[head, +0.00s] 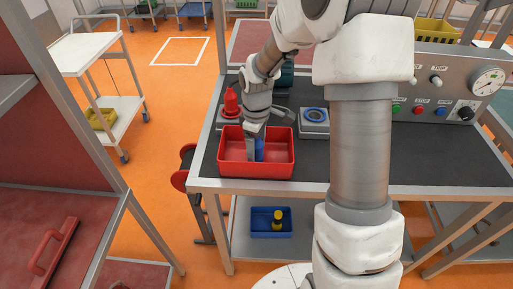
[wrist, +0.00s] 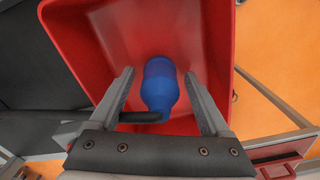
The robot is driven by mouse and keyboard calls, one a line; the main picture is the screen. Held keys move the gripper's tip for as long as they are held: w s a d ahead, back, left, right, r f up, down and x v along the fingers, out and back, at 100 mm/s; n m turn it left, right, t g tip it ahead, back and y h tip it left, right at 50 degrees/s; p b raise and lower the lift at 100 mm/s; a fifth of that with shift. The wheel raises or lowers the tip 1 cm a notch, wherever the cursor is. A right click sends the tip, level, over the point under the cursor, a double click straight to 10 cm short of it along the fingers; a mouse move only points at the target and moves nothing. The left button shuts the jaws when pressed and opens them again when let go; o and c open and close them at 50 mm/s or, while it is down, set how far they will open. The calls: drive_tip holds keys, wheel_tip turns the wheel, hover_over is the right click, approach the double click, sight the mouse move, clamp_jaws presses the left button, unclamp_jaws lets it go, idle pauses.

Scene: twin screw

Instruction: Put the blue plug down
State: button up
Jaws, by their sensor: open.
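The blue plug (wrist: 160,85) is inside the red tray (wrist: 70,15), between my gripper's two fingers, with a visible gap on each side. In the head view the plug (head: 259,149) shows as a small blue patch in the tray (head: 277,168), partly hidden by my gripper. My gripper (wrist: 160,95) is open and reaches down into the tray; in the head view my gripper (head: 255,147) is seen from behind. A dark rod lies across the near end of the plug in the wrist view.
The tray stands at the front left of the dark-topped workbench (head: 420,165). A red plug (head: 231,101) stands behind it, and a grey block with a blue ring (head: 314,121) is to its right. A control panel (head: 450,85) is at the back right.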

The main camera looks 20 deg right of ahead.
drive_tip(key=shift+r, duration=0.15)
wheel_tip(320, 180, up, 13)
drive_tip(key=shift+p, duration=1)
drive_tip(key=s+r+m+t, duration=0.2)
drive_tip(key=s+r+m, duration=0.3)
drive_tip(key=s, duration=0.5)
drive_tip(key=s+r+m+t, duration=0.3)
drive_tip(key=s+r+m, duration=0.2)
drive_tip(key=s, duration=0.6)
drive_tip(key=shift+s+a+t, duration=0.15)
drive_tip(key=shift+t, duration=0.15)
drive_tip(key=shift+r, duration=0.1)
